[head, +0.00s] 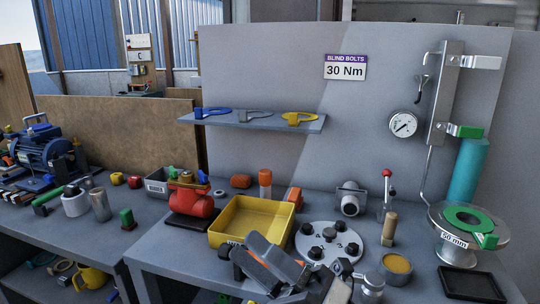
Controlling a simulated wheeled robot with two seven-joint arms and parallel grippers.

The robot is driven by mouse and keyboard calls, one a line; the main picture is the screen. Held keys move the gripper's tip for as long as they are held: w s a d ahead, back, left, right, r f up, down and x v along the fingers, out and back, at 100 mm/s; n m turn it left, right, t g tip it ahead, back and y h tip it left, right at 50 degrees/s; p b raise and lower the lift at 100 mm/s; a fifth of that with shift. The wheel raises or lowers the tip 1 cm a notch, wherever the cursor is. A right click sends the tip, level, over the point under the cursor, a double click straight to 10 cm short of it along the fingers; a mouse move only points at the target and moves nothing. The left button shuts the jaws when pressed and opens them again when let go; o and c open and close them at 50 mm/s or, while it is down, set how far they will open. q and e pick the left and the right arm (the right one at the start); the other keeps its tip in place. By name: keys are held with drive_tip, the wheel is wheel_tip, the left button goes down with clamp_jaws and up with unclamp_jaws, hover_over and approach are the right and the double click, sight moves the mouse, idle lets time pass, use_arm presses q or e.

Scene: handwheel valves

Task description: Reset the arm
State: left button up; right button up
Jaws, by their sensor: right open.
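My right gripper (266,262), grey and dark with orange stripes, shows low in the middle of the head view. It is open, and I see nothing held in it. It is in front of the yellow tray (222,241) and left of the round grey plate with dark bolts (312,230); whether it touches either I cannot tell. My left gripper is out of view. A red valve body (190,203) stands on a dark base left of the tray. A green ring-shaped part with a handle (484,240) lies on a round metal flange marked 50 mm at the right.
A pressure gauge (403,124) and a bracket with handles (440,95) are on the grey back panel. A shelf (240,121) holds blue, grey and yellow tools. A red-knobbed lever (387,190), a small tin (397,265) and a black tray (470,284) crowd the right.

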drive_tip(key=w+d+f+m+t+h, duration=0.2)
drive_tip(key=d+f+m+t+h, duration=0.3)
drive_tip(key=m, duration=0.5)
drive_tip(key=w+d+f+m+t+h, duration=0.1)
drive_tip(key=d+f+m+t+h, duration=0.1)
drive_tip(key=f+m+t+h, duration=0.45)
use_arm(q)
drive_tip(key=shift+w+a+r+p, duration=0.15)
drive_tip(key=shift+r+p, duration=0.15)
drive_tip(key=shift+p, duration=0.5)
use_arm(e)
drive_tip(key=s+d+f+m+g+h, duration=0.4)
drive_tip(key=s+f+m+g, duration=0.1)
drive_tip(key=f+m, duration=0.3)
drive_tip(key=s+d+f+m+g+h, duration=0.4)
drive_tip(key=s+f+m+g, duration=0.1)
drive_tip(key=f+m, duration=0.4)
drive_tip(key=shift+s+d+f, duration=0.2)
drive_tip(key=shift+s+f, duration=0.45)
drive_tip(key=shift+f, duration=0.4)
